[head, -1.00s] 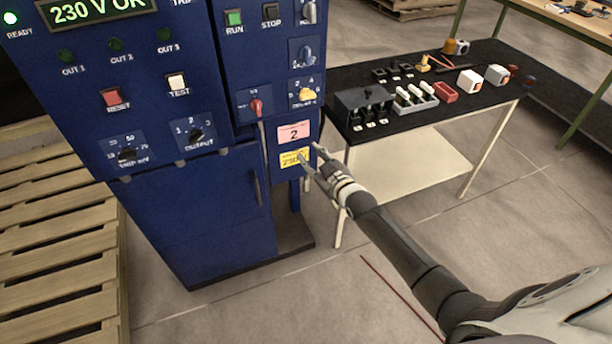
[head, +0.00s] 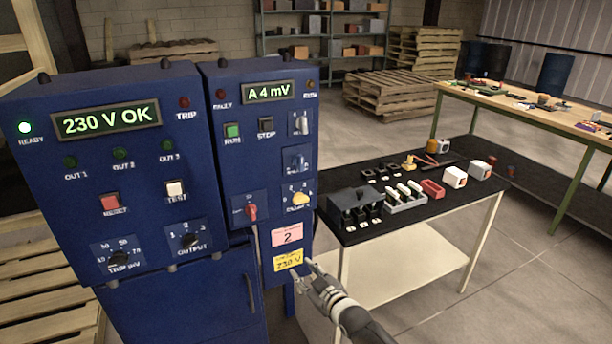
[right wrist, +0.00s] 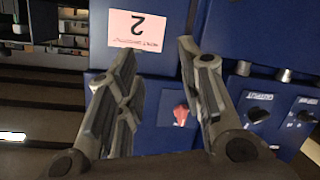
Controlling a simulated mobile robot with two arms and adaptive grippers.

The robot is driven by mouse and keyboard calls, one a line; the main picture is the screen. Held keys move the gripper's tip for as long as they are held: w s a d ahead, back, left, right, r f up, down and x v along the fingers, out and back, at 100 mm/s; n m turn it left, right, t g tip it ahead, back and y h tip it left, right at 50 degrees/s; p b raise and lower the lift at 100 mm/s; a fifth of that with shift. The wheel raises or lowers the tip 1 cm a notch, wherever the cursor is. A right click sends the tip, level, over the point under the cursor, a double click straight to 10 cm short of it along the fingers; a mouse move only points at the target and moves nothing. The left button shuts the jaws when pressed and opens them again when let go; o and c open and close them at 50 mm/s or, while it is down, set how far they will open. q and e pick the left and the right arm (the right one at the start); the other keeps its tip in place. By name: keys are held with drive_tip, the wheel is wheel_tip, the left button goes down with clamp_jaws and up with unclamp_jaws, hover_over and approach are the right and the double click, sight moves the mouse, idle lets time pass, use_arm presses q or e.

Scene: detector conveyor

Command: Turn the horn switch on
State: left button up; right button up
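The blue control cabinet's narrower right unit (head: 262,155) carries the controls. My right gripper (head: 312,276) is beside the yellow 230 V label, below the knobs. In the right wrist view its fingers (right wrist: 158,88) are apart and empty, with the red switch (right wrist: 181,114) visible between them. My left gripper is out of view.
A pink label (head: 287,235) and a yellow label (head: 289,260) are on the cabinet below the knobs. The left unit (head: 75,160) has more buttons and knobs. A black-topped table (head: 440,213) with small parts stands close on the right. Floor shows beyond it.

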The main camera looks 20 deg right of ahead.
drive_tip(key=w+d+r+m+t+b, duration=0.1)
drive_tip(key=w+r, duration=0.4)
drive_tip(key=r, duration=0.5)
drive_tip(key=m+t+h+b, duration=0.1)
drive_tip(key=m+t+b, duration=0.1)
drive_tip(key=m+b, duration=0.15)
approach(305, 125)
drive_tip(key=w+p, duration=0.1)
drive_tip(key=w, duration=0.4)
drive_tip(key=w+p, duration=0.2)
drive_tip(key=w, duration=0.2)
drive_tip(key=shift+w+a+r, duration=0.1)
drive_tip(key=shift+w+r, duration=0.15)
drive_tip(key=shift+w, duration=0.15)
drive_tip(key=shift+c, duration=0.4)
drive_tip(key=c, duration=0.6)
drive_tip(key=shift+o, duration=0.2)
